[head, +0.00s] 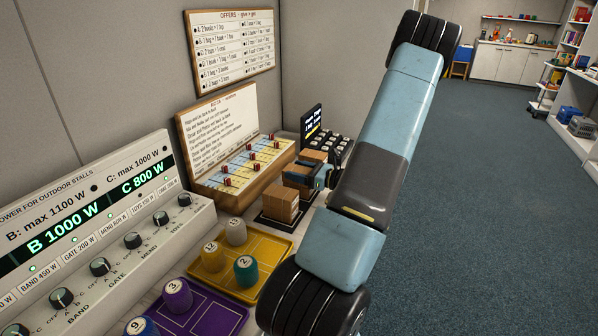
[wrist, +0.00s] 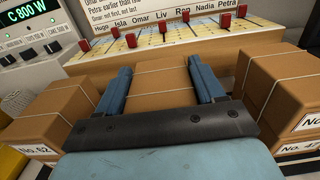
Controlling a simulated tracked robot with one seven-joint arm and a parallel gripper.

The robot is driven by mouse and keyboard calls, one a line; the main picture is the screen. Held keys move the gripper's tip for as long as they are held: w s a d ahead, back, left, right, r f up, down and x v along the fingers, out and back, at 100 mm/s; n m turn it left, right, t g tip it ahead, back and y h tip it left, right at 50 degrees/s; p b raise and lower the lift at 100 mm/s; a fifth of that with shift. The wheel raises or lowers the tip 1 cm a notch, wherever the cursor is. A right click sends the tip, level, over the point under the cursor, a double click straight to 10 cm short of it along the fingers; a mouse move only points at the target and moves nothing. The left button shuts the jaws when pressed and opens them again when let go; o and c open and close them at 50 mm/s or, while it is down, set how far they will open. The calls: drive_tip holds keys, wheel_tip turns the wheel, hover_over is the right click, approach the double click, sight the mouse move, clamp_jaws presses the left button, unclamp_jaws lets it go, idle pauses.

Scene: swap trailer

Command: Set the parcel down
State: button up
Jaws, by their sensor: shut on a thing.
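My gripper (wrist: 160,78) is shut on a brown cardboard parcel (wrist: 163,68), with one blue finger on each side of it in the wrist view. In the head view my gripper (head: 322,178) is at the end of my blue and grey arm. The held parcel (head: 297,176) shows just left of it, between two other piles of parcels. The underside of the held parcel is hidden, so I cannot tell whether it touches anything below.
Brown parcels (wrist: 52,112) labelled No. 62 stand close on the left, and others (wrist: 290,108) on the right. Behind is a sloped board (head: 245,170) with red pegs. A yellow tray (head: 262,292) with numbered cylinders and a purple tray (head: 225,317) lie nearer.

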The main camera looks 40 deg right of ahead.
drive_tip(key=shift+f, duration=0.15)
drive_tip(key=o, duration=1.1)
drive_tip(key=v, duration=1.2)
